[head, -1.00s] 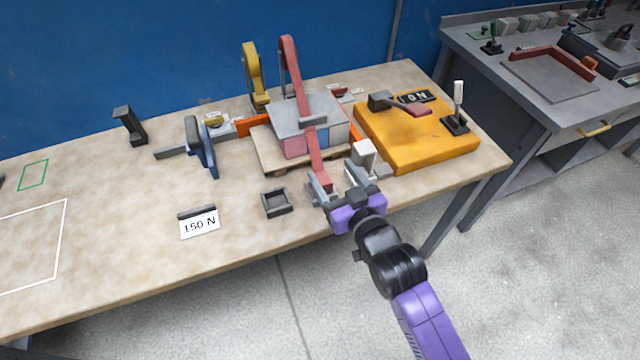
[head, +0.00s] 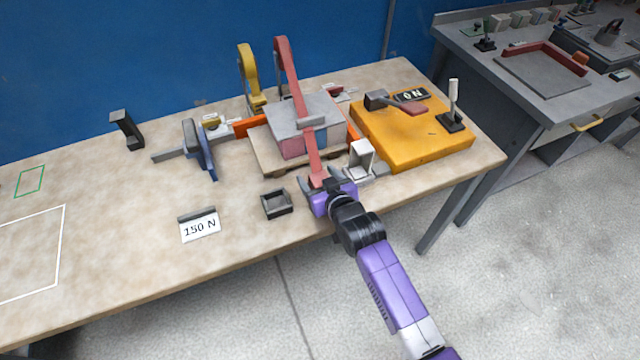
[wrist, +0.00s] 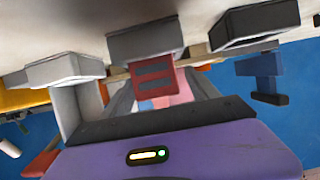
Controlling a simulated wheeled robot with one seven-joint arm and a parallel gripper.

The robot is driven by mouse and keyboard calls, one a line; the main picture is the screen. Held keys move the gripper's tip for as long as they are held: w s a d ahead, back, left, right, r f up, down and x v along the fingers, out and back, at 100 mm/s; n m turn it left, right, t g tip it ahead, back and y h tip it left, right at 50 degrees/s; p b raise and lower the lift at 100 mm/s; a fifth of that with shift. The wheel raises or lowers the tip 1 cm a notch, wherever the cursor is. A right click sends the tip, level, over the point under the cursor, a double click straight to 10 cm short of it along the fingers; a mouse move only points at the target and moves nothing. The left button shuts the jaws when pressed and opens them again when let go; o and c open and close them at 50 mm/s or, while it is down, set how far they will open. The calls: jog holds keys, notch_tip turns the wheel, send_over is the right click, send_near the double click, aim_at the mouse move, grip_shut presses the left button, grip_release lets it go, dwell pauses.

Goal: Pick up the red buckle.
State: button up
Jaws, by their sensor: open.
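The red buckle (wrist: 154,82) shows in the wrist view as a red plate with two dark slots, in front of a grey block (wrist: 145,40). In the head view the buckle (head: 318,181) is at the lower end of a red strap (head: 291,85) that passes over a grey-topped block (head: 292,113). My gripper (head: 328,187) is open at the near side of the buckle. In the wrist view its grey fingers (wrist: 160,98) stand on either side of the buckle, apart from each other. Contact with the buckle cannot be told.
A white post (head: 361,157) stands close right of my gripper. A small open grey tray (head: 276,211) lies to the left. A yellow-orange slab (head: 420,150) is further right, and a blue clamp (head: 198,150) stands left. The left tabletop is mostly clear.

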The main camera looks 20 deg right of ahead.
jog(key=shift+x, duration=0.8)
jog(key=c, duration=1.4)
grip_shut()
jog(key=shift+r, duration=0.15)
